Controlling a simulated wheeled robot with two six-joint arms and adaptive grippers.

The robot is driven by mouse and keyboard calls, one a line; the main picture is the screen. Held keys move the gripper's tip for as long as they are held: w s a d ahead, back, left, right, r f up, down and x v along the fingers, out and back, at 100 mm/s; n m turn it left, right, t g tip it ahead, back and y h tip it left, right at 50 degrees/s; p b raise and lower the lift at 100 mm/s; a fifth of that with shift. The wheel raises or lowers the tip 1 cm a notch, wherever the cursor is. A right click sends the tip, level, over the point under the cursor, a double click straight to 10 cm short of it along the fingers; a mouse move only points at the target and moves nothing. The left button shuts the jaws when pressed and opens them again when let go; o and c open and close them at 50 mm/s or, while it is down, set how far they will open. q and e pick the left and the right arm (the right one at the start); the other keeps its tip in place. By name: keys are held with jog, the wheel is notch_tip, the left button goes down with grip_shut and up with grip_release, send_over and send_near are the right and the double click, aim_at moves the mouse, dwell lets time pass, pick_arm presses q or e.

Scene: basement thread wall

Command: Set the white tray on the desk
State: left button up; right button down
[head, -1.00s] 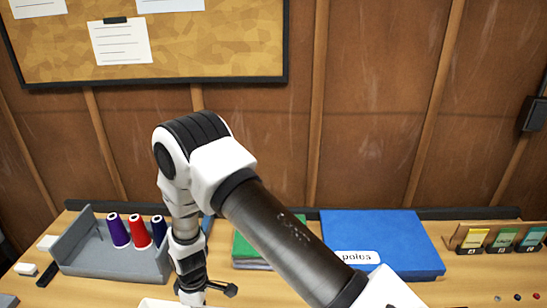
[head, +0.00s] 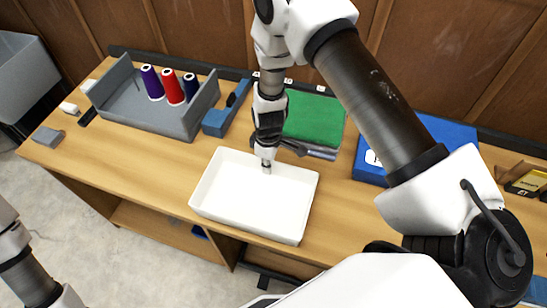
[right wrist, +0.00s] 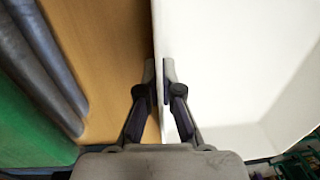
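The white tray (head: 240,205) is a shallow rectangular tray, at the middle of the desk (head: 135,150) near its front edge. It looks level and empty; whether its whole base touches the desk is hard to tell. My right gripper (head: 266,168) points down at the tray's far rim. In the right wrist view its fingers (right wrist: 159,75) are close together with the wall of the white tray (right wrist: 215,70) between them, one finger on each side. My left arm shows at the lower left of the head view, with its gripper out of frame.
A grey bin (head: 140,110) with purple, red and dark blue thread cones stands at the left. Behind the tray are a blue object (head: 222,115) and a green stack (head: 313,120). A blue box (head: 440,135) is to the right. Bare desk lies left of the tray.

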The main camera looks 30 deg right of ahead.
jog(key=shift+w+d, duration=0.1)
jog(key=shift+f, duration=0.1)
jog(key=c, duration=1.6)
grip_release()
jog(key=shift+o, duration=1.4)
jog(key=shift+r, duration=0.35)
notch_tip(320, 180, up, 12)
jog(key=b, duration=0.1)
jog(key=shift+w+d+f, duration=0.15)
jog(key=shift+w+d, duration=0.05)
jog(key=shift+d, duration=0.1)
